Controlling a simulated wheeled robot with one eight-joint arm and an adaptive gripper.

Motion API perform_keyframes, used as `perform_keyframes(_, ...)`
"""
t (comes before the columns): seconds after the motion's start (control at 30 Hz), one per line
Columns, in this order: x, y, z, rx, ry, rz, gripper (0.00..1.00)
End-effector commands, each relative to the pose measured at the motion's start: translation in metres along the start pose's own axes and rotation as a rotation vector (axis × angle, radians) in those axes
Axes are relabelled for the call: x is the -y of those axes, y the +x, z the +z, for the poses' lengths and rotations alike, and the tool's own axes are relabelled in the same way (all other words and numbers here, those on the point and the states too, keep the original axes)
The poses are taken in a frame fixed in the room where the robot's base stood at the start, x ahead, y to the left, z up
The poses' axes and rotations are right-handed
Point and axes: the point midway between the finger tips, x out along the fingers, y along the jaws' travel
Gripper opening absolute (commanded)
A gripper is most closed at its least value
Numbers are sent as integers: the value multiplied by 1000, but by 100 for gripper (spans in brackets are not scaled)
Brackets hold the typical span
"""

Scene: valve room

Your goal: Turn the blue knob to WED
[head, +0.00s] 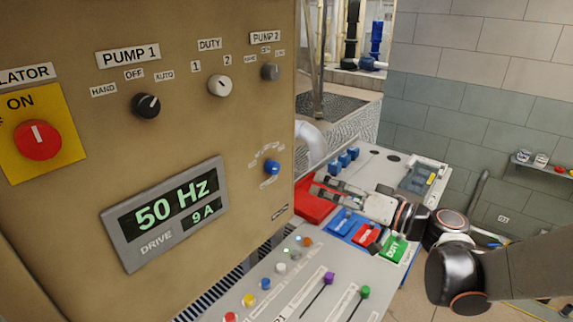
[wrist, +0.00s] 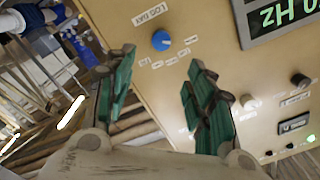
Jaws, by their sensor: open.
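The blue knob (head: 272,167) sits on the tan panel, at the lower right of its face in the head view. Small white labels arc over it, too small to read. In the wrist view the blue knob (wrist: 161,40) shows near top centre, with a LOG DAY label (wrist: 150,14) beside it. Its pointer direction cannot be made out. My gripper (head: 322,180) is open and empty, to the right of the knob and apart from it. In the wrist view its two green-padded fingers (wrist: 162,60) stand apart, with the knob seen beyond and between their tips.
A sloped grey desk (head: 330,270) with coloured knobs and levers lies below the panel. A red tray (head: 312,207) and a blue tray (head: 350,223) lie near my gripper. Other panel knobs and the drive display (head: 165,213) are to the left. The space before the blue knob looks clear.

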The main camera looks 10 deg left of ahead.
Motion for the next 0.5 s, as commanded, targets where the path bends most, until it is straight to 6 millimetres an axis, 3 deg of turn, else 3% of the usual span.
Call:
perform_keyframes(0.23, 0, 21, 0, -7, -2, -12, 49)
perform_keyframes(0.5, 1, 74, 0, -6, -2, -12, 49)
